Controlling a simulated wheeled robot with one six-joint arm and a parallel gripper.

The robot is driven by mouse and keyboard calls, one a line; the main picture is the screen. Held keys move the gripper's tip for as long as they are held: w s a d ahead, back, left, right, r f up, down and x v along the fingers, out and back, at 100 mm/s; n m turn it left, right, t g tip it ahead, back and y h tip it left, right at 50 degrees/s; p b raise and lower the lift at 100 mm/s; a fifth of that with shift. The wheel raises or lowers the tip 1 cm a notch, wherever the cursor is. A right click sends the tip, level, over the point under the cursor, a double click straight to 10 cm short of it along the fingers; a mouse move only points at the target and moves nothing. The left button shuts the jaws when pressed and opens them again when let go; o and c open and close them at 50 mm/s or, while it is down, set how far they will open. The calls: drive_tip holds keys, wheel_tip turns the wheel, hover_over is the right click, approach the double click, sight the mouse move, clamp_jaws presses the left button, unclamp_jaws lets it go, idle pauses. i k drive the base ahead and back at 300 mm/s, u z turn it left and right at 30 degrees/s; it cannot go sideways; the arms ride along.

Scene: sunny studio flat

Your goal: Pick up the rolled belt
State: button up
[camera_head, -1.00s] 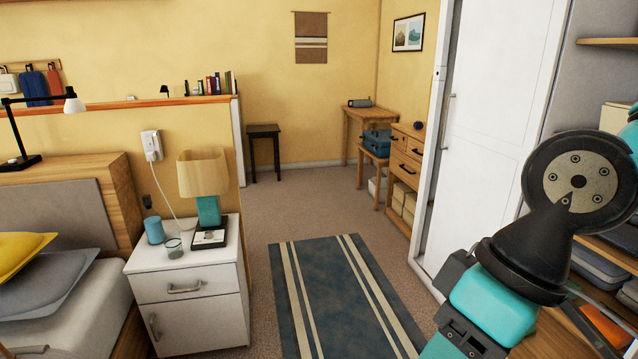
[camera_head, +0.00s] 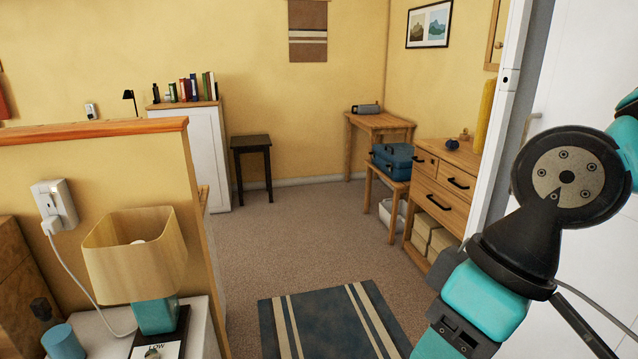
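A small dark blue round thing (camera_head: 452,144) lies on top of the wooden chest of drawers (camera_head: 428,184), right of centre. It may be the rolled belt, but it is too small to tell. My arm crosses the right side of the picture and runs out at the bottom edge. My gripper is not in view, so I cannot see whether it holds anything.
A bedside cabinet with a lamp (camera_head: 136,258) stands at the near left beside a half-height wall (camera_head: 110,185). A striped rug (camera_head: 335,325) lies ahead on open carpet. A dark stool (camera_head: 251,165) and a wooden table (camera_head: 380,122) stand at the back. A white door frame is at right.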

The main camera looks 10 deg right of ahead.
sight(452, 145)
drive_tip(key=i, duration=2.45)
drive_tip(key=z, duration=0.85)
drive_tip(key=i, duration=0.75)
drive_tip(key=u, duration=0.65)
drive_tip(key=i, duration=1)
drive_tip(key=z, duration=0.45)
drive_tip(key=i, duration=0.9)
drive_tip(key=z, duration=0.45)
